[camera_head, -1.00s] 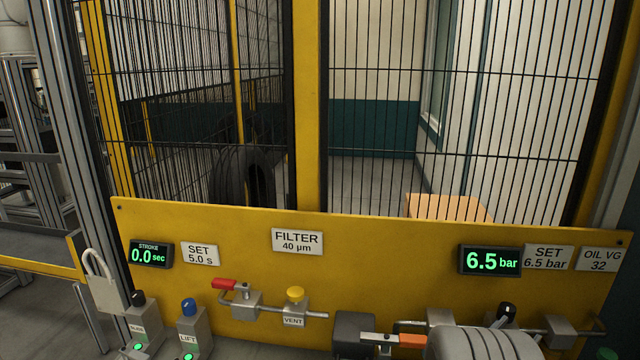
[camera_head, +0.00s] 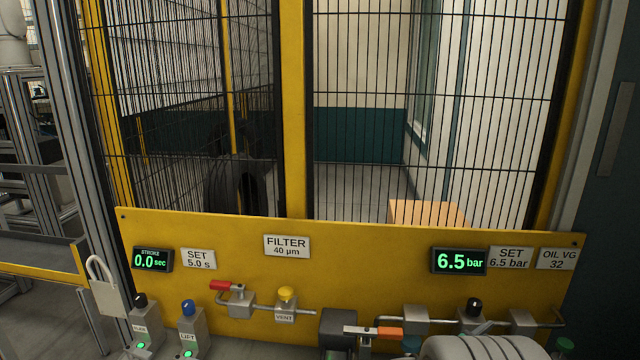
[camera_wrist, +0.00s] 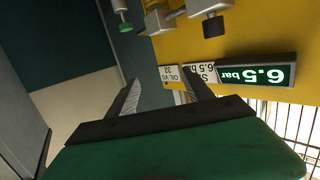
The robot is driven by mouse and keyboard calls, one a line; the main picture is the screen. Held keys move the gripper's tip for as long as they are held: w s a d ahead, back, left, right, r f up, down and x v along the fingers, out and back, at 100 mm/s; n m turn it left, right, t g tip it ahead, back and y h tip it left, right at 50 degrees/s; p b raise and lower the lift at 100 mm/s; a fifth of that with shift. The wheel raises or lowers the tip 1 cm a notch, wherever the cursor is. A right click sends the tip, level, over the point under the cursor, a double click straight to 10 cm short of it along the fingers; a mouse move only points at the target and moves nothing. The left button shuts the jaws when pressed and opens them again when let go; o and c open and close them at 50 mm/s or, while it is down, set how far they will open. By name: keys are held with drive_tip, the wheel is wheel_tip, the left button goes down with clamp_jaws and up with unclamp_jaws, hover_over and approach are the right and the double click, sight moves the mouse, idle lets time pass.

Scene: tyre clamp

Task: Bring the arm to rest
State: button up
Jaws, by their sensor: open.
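My gripper (camera_wrist: 160,77) shows in the wrist view, its two fingers apart with nothing between them. It points toward the yellow panel (camera_wrist: 262,45), which appears upside down there, and the fingers look clear of it. In the head view a grey ribbed shape (camera_head: 475,347), which looks like part of my arm, is at the bottom edge, in front of the panel's lower right. I cannot make out the gripper in the head view.
The yellow panel (camera_head: 350,258) holds a 6.5 bar display (camera_head: 459,261), a 0.0 sec stroke display (camera_head: 152,259), a red-handled valve (camera_head: 222,286), a yellow vent knob (camera_head: 286,293) and an orange-ended lever (camera_head: 388,333). A padlock (camera_head: 107,297) hangs left. Mesh fencing (camera_head: 365,150) stands behind.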

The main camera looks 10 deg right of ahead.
drive_tip(key=a+r+n+g+y+p, duration=0.1)
drive_tip(key=a+r+n+y+p, duration=0.5)
drive_tip(key=a+r+p, duration=1.2)
drive_tip(key=s+a+r+n+g+y+p, duration=0.1)
drive_tip(key=s+a+r+n+y+p, duration=0.2)
drive_tip(key=a, duration=0.6)
drive_tip(key=s+a+r+n+g+y+p, duration=0.1)
drive_tip(key=s+a+r+n+y+p, duration=0.3)
drive_tip(key=s+a+r+p, duration=0.3)
wheel_tip(320, 180, up, 4)
drive_tip(key=a+y+p, duration=0.1)
drive_tip(key=a+p, duration=0.1)
drive_tip(key=shift+s+r+g+p, duration=0.15)
drive_tip(key=shift+s+g+p, duration=0.05)
drive_tip(key=shift+g+p, duration=0.2)
